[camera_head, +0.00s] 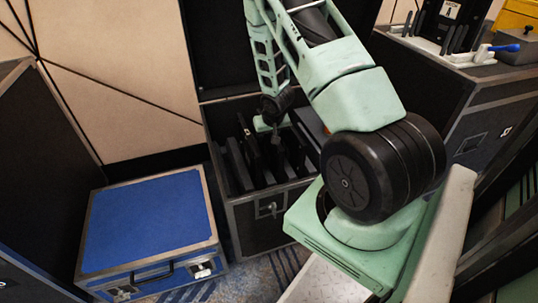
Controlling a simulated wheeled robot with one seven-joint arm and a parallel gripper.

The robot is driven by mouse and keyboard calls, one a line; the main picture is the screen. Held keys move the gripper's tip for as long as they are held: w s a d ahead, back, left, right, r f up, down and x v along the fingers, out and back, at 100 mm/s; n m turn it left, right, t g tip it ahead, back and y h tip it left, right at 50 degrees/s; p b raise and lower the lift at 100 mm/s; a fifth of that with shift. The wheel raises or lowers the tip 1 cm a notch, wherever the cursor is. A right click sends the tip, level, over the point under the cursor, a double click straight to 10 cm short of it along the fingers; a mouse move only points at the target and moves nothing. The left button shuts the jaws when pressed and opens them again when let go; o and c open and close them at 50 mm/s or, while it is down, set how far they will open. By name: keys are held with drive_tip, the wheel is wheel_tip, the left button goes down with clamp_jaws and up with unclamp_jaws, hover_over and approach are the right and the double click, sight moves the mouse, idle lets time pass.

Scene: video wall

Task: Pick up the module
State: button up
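Several thin dark modules (237,166) stand on edge side by side in an open black flight case (252,232) at the middle of the view. Which one the task means cannot be told. My arm reaches over the case from the right, and my gripper (273,125) is low at the case's back part, over or beside the modules. Its fingers are small, dark and partly hidden, so whether they are open, shut or touching a module cannot be told.
A closed blue case (150,222) with a handle sits on the carpet at left. A dark panel labelled 4 (449,14) stands at upper right near a blue-handled clamp (497,50). The open case's raised black lid (212,40) stands behind it. Dark cases flank both sides.

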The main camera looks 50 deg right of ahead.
clamp_jaws()
idle(1.4)
